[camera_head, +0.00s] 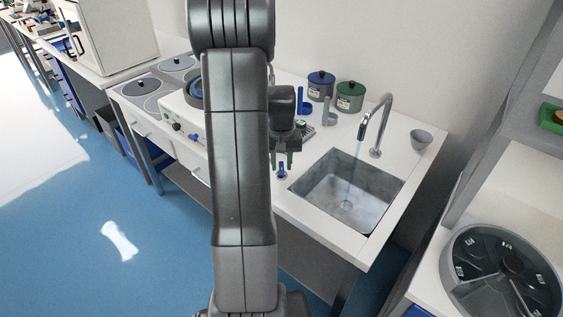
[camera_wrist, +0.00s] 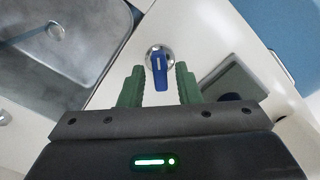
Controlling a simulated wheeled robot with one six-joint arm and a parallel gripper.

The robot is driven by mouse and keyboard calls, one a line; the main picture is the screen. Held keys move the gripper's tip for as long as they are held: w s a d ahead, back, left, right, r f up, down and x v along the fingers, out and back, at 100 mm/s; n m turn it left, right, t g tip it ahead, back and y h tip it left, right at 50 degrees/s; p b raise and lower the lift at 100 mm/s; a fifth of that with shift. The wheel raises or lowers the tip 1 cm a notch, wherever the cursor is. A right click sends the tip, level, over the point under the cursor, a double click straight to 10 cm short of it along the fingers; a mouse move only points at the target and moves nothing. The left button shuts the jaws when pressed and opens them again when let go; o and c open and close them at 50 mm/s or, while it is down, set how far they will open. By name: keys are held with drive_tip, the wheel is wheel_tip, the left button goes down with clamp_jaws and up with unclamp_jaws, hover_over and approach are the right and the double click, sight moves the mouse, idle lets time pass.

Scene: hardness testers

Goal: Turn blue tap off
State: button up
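The blue tap (camera_wrist: 160,72) is a blue lever on a round chrome base, set in the white counter beside the sink. In the head view the blue tap (camera_head: 282,171) shows small at the counter's front, left of the sink. My gripper (camera_wrist: 160,78) is open, with its green fingers on either side of the blue lever and a gap on both sides. In the head view my gripper (camera_head: 283,160) is just above the tap, partly behind my arm. A chrome spout (camera_head: 378,125) stands behind the sink (camera_head: 347,190), and a thin bluish stream of water falls from it.
A grey cup (camera_head: 421,139) stands right of the spout. Two lidded pots, one blue-topped (camera_head: 321,85) and one green-topped (camera_head: 350,95), stand at the back of the counter. A white machine (camera_head: 183,112) is on the left. The counter around the tap is mostly clear.

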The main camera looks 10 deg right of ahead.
clamp_jaws()
drive_tip(key=shift+n, duration=0.4)
drive_tip(key=n, duration=0.3)
drive_tip(key=shift+n, duration=2.7)
drive_tip(key=shift+o, duration=0.9)
unclamp_jaws()
